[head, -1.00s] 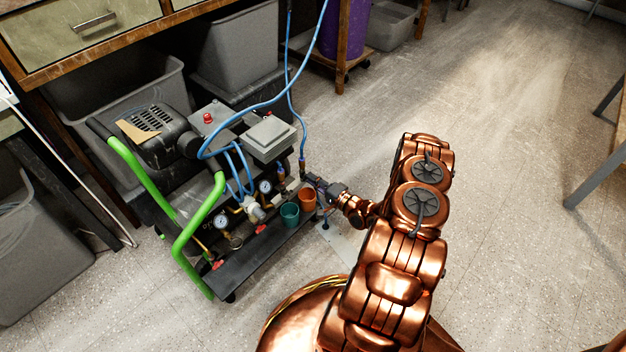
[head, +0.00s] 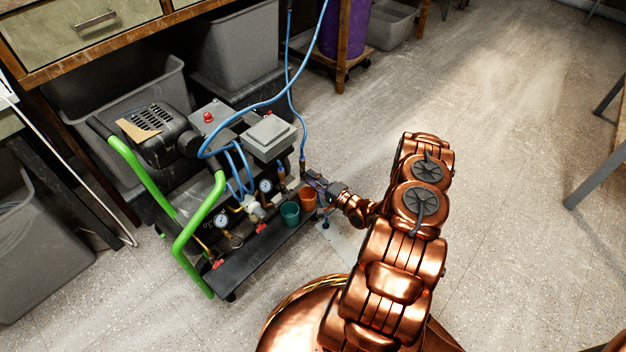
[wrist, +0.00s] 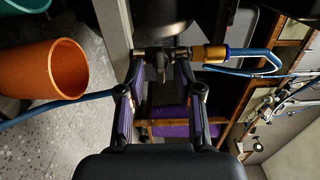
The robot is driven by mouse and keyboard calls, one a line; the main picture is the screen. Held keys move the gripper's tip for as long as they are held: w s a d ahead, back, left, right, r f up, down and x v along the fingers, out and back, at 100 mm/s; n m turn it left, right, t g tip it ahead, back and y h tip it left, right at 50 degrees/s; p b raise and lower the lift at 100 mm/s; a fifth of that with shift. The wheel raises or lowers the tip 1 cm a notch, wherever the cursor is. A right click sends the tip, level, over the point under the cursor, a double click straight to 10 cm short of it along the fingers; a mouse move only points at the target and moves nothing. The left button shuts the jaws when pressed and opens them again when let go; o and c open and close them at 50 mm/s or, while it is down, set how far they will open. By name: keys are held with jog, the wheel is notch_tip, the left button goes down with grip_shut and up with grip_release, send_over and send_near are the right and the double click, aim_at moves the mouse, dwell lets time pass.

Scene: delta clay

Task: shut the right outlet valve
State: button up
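The compressor (head: 240,262) with green handles stands on the floor left of my arm. The right outlet, with a brass fitting (wrist: 215,52) and blue hose, is at its right end. My gripper (head: 312,180) is at that end, close to the hose fitting. In the wrist view my gripper (wrist: 160,68) has its fingers apart, one on each side of a small dark valve part (wrist: 161,54) in line with the brass fitting. I cannot tell whether the fingertips touch it. The valve is mostly hidden in the head view.
An orange cup (head: 308,199) and a teal cup (head: 290,213) sit on the compressor's front edge, close to my gripper. Blue hoses (head: 291,95) rise above the compressor. Grey bins (head: 237,50) stand behind it.

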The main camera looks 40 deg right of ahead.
jog(key=shift+s, duration=0.1)
jog(key=v, duration=1.2)
dwell(0.5)
